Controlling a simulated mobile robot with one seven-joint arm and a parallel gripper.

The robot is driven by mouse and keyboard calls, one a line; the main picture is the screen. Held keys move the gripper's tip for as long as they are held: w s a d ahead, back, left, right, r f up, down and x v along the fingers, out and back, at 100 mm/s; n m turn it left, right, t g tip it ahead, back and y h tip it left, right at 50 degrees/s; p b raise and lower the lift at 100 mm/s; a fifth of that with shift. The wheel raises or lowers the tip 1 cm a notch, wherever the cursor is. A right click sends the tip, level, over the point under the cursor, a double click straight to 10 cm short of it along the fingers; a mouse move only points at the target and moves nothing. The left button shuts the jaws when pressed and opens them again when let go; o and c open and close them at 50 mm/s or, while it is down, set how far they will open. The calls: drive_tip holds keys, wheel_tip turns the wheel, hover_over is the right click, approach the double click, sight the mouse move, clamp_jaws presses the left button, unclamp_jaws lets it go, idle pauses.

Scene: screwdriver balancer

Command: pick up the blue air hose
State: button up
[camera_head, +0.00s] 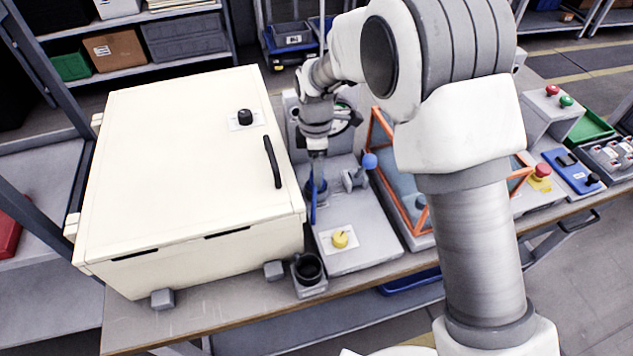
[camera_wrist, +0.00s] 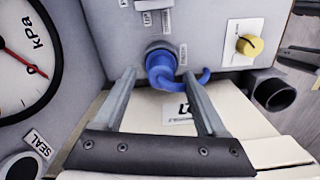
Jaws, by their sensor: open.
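The blue air hose (camera_wrist: 162,68) is a short curved blue piece at a round port on a grey panel in the wrist view. Its free end hooks to the right. In the head view it shows as a thin blue strip (camera_head: 313,207) below my gripper (camera_head: 318,168), partly hidden. My gripper also shows in the wrist view (camera_wrist: 159,75), with its two fingers apart and reaching toward the hose, one tip on each side of it. Nothing is clamped between the fingers. I cannot tell whether either finger touches the hose.
A large cream cabinet (camera_head: 185,170) stands close on the left. A black cup (camera_head: 308,268) is in front. An orange-framed case (camera_head: 416,229) is right. A pressure gauge (camera_wrist: 18,75) is left in the wrist view.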

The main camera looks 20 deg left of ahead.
drive_tip(key=shift+f, duration=1.45)
clamp_jaws()
